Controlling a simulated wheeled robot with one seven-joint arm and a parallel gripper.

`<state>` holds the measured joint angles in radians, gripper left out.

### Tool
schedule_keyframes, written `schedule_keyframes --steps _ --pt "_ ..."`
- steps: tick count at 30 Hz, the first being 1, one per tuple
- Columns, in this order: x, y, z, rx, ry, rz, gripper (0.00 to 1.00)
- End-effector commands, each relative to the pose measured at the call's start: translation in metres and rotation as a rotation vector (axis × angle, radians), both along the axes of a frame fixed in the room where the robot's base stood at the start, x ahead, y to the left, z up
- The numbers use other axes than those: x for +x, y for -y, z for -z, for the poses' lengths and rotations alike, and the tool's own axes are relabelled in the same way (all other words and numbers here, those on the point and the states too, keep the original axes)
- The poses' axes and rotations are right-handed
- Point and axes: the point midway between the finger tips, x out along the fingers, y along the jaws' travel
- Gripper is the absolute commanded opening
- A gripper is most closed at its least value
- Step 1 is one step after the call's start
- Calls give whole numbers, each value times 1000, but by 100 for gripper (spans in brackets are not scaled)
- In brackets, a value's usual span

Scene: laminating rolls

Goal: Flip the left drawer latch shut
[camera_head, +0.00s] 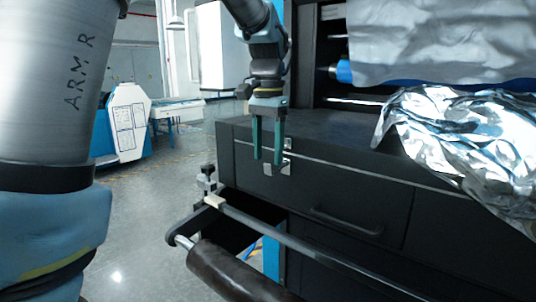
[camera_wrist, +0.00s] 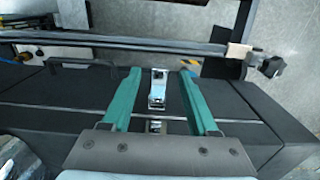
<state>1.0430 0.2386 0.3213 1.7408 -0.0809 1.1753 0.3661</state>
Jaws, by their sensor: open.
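The drawer latch is a small shiny metal piece at the left end of the black cabinet's front. Its lever (camera_head: 285,167) sits below the seam under the cabinet top, and a small plate (camera_head: 288,144) sits above the seam. In the wrist view the lever (camera_wrist: 157,90) lies between my two green fingers, with the plate (camera_wrist: 156,126) nearer the palm. My gripper (camera_head: 267,160) is open, fingers pointing down just in front of the latch. It also shows open in the wrist view (camera_wrist: 160,72). I cannot tell whether a finger touches the lever. The left drawer (camera_head: 320,197) is closed.
A drawer handle (camera_head: 345,221) is right of the latch. A metal rail (camera_head: 300,243) and a dark roller (camera_head: 235,275) stick out below. Crumpled silver foil (camera_head: 450,140) lies on the cabinet top at right. Open floor (camera_head: 140,225) lies to the left.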

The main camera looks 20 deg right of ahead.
Motion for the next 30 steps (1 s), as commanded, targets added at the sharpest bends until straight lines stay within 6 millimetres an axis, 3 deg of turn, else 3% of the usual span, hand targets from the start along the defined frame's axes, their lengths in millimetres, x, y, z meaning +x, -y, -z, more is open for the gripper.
schedule_keyframes --steps 6,15,30 --pt "0 0 18 0 -1 -1 60" --pt "0 0 21 0 0 -1 60" --pt "0 0 21 0 0 -1 5"
